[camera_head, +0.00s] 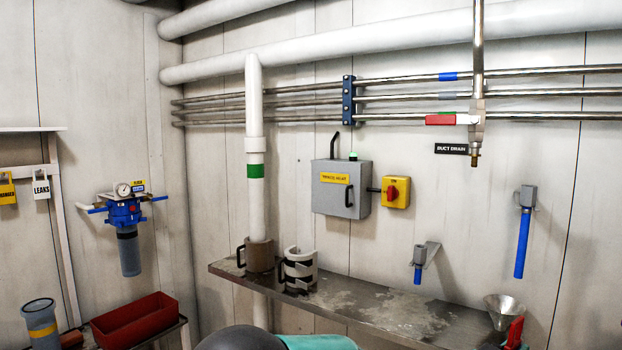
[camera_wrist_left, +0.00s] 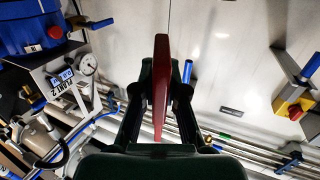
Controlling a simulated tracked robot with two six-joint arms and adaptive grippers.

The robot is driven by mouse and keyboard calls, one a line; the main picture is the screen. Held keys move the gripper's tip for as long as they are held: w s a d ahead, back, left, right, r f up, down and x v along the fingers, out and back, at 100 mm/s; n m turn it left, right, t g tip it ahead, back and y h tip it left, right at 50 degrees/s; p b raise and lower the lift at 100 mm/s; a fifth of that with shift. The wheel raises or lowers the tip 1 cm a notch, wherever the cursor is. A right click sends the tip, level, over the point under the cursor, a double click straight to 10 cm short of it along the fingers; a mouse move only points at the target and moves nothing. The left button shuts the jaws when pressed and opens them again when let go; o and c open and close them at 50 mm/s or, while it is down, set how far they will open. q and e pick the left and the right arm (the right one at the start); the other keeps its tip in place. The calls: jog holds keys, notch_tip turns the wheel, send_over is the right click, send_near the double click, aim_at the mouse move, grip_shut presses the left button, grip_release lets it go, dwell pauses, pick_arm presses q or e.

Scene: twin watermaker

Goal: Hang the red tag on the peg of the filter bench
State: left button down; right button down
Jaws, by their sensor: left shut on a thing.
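My left gripper (camera_wrist_left: 161,97) shows in the left wrist view, its two dark fingers shut on a thin, dark red piece seen edge-on, which I take as the red tag (camera_wrist_left: 161,55). The tag sticks out past the fingertips; its face and hole are hidden. I cannot make out the left gripper in the head view. At the left of the head view is the filter area, with a blue filter housing (camera_head: 124,211) and a gauge on the wall. I cannot make out a free peg there. My right gripper is in neither view.
A yellow tag (camera_head: 7,188) and a white "LEAKS" tag (camera_head: 41,186) hang at far left. A red tray (camera_head: 133,318) stands below the filter. A metal shelf (camera_head: 400,318) with a funnel (camera_head: 504,309) runs along the back wall. Pipes cross above.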

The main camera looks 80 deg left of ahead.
pick_arm(q)
jog(key=w+d+f+m+t+h, duration=0.1)
jog(key=w+d+f+m+h, duration=0.1)
jog(key=w+d+f, duration=0.45)
jog(key=w+d+f+m+h, duration=0.1)
jog(key=w+d+f+h, duration=0.2)
jog(key=f, duration=0.6)
jog(key=w+d+f+m+h, duration=0.2)
jog(key=d+f+m+h, duration=0.1)
jog(key=d+f, duration=1.35)
jog(key=d+r+p, duration=0.3)
jog(key=r+p, duration=0.9)
jog(key=r, duration=0.2)
jog(key=shift+r+t, duration=0.25)
jog(key=shift+t, duration=0.15)
jog(key=shift+d, duration=0.1)
